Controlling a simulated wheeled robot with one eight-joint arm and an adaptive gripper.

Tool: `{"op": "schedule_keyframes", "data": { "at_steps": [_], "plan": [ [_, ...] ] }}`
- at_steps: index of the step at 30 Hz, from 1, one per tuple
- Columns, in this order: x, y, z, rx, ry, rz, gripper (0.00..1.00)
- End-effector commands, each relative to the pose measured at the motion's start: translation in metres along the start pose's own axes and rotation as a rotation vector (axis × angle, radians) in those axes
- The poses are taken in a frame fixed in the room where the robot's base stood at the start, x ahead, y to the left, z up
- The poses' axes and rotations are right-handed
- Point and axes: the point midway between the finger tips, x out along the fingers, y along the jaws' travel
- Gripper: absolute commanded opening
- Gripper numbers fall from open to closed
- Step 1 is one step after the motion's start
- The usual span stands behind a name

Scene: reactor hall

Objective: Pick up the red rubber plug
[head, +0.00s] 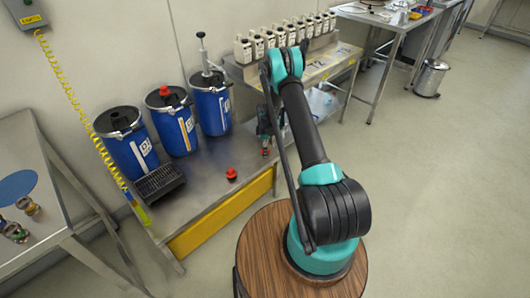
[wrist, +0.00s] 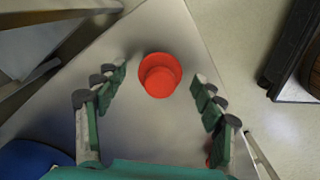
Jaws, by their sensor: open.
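The red rubber plug (head: 231,174) stands on the steel bench top, near its front edge. In the wrist view the plug (wrist: 160,76) lies ahead of and between the fingertips, seen from above as a round flange with a narrower round part. My gripper (wrist: 159,88) is open and empty, with one finger to each side of the plug and no visible contact. In the head view my gripper (head: 265,142) hangs over the bench to the right of the plug, partly behind my arm. A similar red piece (head: 165,91) sits on the middle blue drum.
Several blue drums (head: 174,134) stand along the back of the bench (head: 207,188). A black grated tray (head: 159,182) lies to the left of the plug. A raised shelf with white bottles (head: 257,46) is behind my arm. A yellow coiled hose (head: 82,115) hangs at the left.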

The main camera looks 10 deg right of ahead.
Motion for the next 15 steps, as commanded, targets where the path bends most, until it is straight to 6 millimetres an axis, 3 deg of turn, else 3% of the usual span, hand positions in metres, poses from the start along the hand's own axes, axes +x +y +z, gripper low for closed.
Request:
{"op": "schedule_keyframes", "data": {
  "at_steps": [2,13,15],
  "plan": [
    [-0.0002,0.0,0.0,0.0,0.0,0.0,0.68],
    [-0.0005,0.0,0.0,0.0,0.0,0.0,0.22],
    [-0.0005,0.0,0.0,0.0,0.0,0.0,0.2]
  ]
}}
